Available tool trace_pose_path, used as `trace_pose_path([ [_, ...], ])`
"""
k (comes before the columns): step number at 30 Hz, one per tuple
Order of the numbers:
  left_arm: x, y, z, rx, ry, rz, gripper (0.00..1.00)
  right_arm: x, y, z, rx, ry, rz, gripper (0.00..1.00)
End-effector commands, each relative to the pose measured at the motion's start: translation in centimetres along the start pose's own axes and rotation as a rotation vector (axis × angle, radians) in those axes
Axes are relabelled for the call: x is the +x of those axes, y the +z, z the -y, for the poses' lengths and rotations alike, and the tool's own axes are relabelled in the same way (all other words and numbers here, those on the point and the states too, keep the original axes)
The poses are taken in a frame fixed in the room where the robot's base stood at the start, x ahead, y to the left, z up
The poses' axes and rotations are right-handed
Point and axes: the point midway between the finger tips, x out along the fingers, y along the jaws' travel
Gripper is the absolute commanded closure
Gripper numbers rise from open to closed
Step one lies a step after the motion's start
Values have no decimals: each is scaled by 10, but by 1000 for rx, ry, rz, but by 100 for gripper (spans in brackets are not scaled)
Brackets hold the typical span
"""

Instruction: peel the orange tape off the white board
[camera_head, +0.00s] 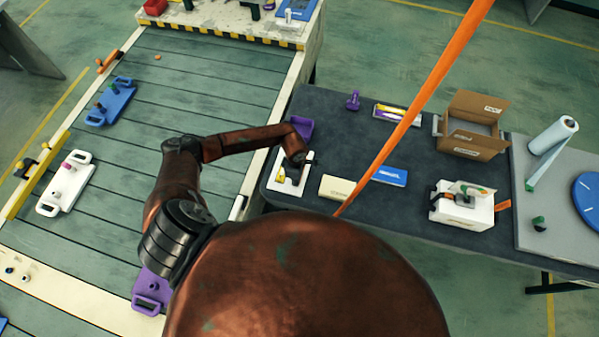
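A small white board (307,187) lies at the left end of the dark table, with a yellow piece (281,174) on it. My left arm reaches over from the left, and my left gripper (292,172) points down at this board. The gripper is small and dark here, so I cannot tell whether its fingers are shut or touch the board. A long orange strip (410,110) slants from the table's front edge to the top right; I cannot tell whether it is the tape. Another white board (64,183) with handles lies on the conveyor. My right gripper is not in view.
The dark table (340,125) also holds a purple tray (299,128), cream block (337,188), blue box (390,176), open carton (473,124) and white dispenser-like box (463,210). The slatted conveyor (200,85) carries a blue board (111,101) and a purple board (152,289).

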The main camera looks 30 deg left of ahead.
Motion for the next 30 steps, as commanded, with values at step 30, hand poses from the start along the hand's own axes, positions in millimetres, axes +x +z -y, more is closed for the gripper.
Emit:
trace_pose_path([
  [30, -17, 0, 4, 0, 1, 0, 100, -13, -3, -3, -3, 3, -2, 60],
])
